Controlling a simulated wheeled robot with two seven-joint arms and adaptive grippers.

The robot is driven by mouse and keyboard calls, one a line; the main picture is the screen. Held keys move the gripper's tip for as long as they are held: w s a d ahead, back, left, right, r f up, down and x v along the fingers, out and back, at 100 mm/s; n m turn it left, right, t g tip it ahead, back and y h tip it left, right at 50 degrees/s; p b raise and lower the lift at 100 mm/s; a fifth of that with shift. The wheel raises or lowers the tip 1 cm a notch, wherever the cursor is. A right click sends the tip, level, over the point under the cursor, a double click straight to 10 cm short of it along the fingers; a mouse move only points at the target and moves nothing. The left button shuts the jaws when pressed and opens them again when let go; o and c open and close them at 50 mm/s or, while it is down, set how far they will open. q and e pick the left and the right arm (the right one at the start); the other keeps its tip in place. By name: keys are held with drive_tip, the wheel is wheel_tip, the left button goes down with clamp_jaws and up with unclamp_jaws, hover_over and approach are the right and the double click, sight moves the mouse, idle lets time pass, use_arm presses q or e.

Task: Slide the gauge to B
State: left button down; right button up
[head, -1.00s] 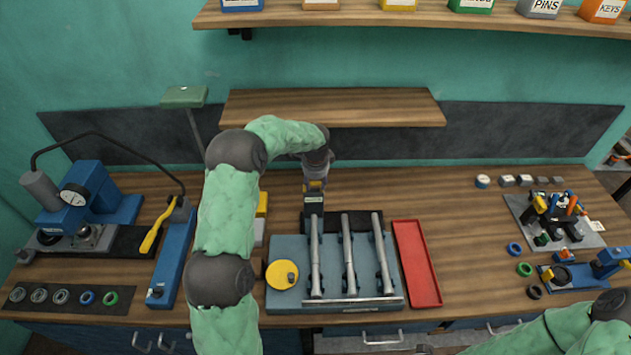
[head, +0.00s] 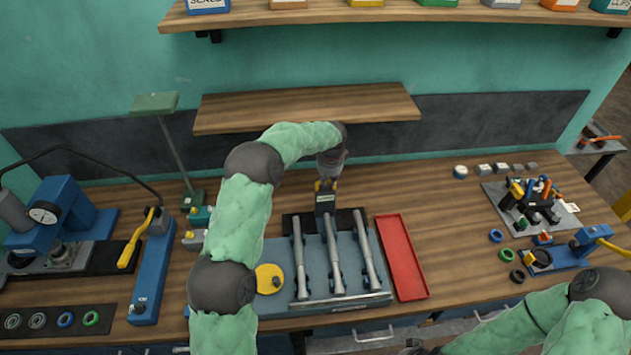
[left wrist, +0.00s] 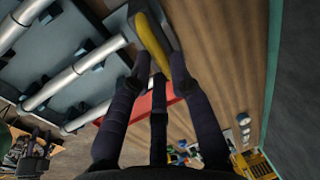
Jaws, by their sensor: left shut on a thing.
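The gauge (head: 325,203) is a dark grey block with a pale label and a yellow top. It stands on the black strip (head: 291,222) at the back of the blue-grey fixture (head: 311,304), behind the middle of three metal tubes (head: 333,255). My left gripper (head: 326,184) points down from above and is shut on the gauge's top. In the left wrist view its fingers (left wrist: 158,84) close around the yellow part of the gauge (left wrist: 151,42). Any letter B mark is too small to read.
A red tray (head: 402,257) lies right of the fixture, and a yellow disc (head: 268,279) sits on its left. A low wooden shelf (head: 307,106) hangs behind my left arm. The bench right of the tray is clear up to the small parts and tool stand (head: 530,205).

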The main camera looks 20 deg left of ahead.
use_arm(q)
drive_tip(key=c, duration=1.1)
unclamp_jaws()
drive_tip(key=r, duration=0.4)
drive_tip(key=s+r, duration=0.1)
drive_tip(key=r, duration=0.3)
drive_tip(key=s+d+r, duration=0.1)
drive_tip(key=r, duration=0.2)
drive_tip(key=shift+d+r, duration=0.1)
drive_tip(key=shift+r, duration=0.3)
